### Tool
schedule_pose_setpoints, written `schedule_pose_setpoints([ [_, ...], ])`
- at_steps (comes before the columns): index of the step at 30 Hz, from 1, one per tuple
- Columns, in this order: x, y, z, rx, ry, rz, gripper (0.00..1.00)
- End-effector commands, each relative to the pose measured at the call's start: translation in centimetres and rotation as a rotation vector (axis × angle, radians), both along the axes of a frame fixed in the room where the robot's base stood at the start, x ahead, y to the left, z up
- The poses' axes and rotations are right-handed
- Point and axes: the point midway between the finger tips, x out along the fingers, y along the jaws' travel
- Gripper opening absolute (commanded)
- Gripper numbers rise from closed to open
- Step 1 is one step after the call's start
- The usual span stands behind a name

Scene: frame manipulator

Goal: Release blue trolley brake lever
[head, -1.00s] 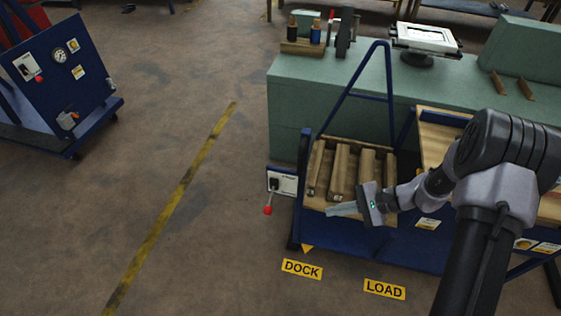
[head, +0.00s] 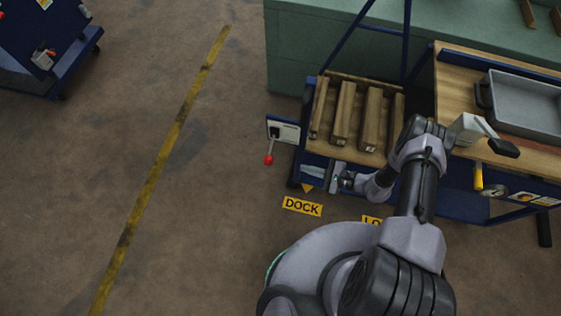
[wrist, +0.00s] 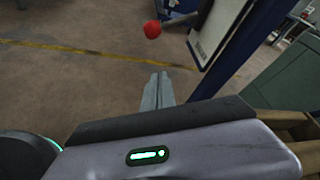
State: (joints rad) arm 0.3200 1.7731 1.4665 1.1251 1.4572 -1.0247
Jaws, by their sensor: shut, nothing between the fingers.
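The blue trolley (head: 312,166) carries several wooden beams (head: 345,115). On its left side is a white plate (head: 290,132) with the brake lever (head: 271,145), which hangs down and ends in a red knob (head: 268,159). In the wrist view the red knob (wrist: 152,29) is beyond the fingertips, beside the plate (wrist: 215,30). My gripper (head: 334,177) is low at the trolley's front, right of the knob and apart from it. In the wrist view my gripper (wrist: 158,90) has its fingers together, empty.
A wooden-topped bench with a grey tray (head: 525,105) stands to the right. Another blue cart (head: 60,60) is at the upper left. The floor left of the lever is clear, with a worn yellow line (head: 160,170). A yellow DOCK label (head: 302,206) lies in front.

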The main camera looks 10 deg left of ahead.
Motion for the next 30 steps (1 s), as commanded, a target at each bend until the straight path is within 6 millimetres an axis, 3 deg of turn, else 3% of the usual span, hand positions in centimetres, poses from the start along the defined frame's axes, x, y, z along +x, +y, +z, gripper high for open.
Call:
schedule_pose_setpoints([
  [9,1.5,6.4,-2.7,-0.001,-0.001,0.006,0.0],
  [12,1.8,8.1,-2.6,0.001,0.0,0.005,0.0],
  [18,0.9,9.6,-0.3,0.0,0.0,0.002,0.0],
  [30,0.7,10.0,0.1,0.0,0.0,0.001,0.0],
])
